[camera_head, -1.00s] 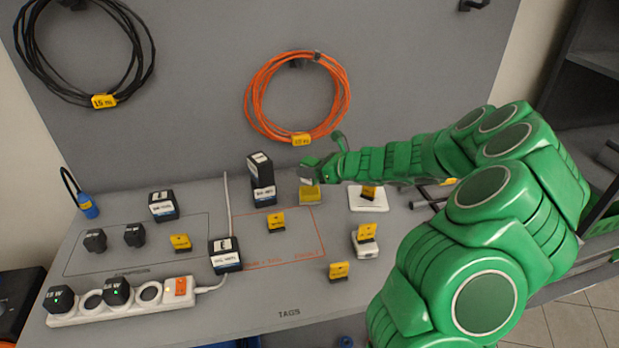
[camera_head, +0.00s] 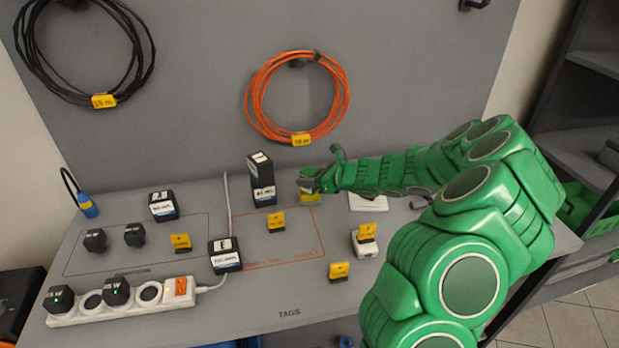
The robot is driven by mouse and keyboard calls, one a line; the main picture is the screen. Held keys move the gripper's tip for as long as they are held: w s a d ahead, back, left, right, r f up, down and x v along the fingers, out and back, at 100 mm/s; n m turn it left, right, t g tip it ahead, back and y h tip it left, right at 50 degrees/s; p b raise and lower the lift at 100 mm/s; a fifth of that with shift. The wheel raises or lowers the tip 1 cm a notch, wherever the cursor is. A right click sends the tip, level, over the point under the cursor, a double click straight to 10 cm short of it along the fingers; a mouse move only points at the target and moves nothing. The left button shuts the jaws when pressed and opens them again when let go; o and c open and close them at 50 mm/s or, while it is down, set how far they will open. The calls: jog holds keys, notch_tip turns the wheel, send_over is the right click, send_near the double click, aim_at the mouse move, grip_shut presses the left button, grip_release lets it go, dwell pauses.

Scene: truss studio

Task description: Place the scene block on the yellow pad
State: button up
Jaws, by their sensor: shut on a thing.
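A small yellow pad (camera_head: 312,198) lies near the back of the table, just right of the orange outline. My gripper (camera_head: 310,185) is over it, with the green arm reaching in from the right. It is shut on a small grey block (camera_head: 306,184), most of which the jaws hide. The block covers part of the pad's upper side. I cannot tell whether the block touches the pad.
A tall dark labelled box (camera_head: 262,180) stands close left of my gripper. A white plate (camera_head: 368,203) is partly under the arm. Yellow tags (camera_head: 339,271) stand toward the front, and a power strip (camera_head: 120,302) lies at the front left. The table's front middle is clear.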

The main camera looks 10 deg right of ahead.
jog(key=o, duration=1.1)
jog(key=shift+r, duration=0.15)
jog(key=v, duration=1.2)
jog(key=shift+a, duration=0.15)
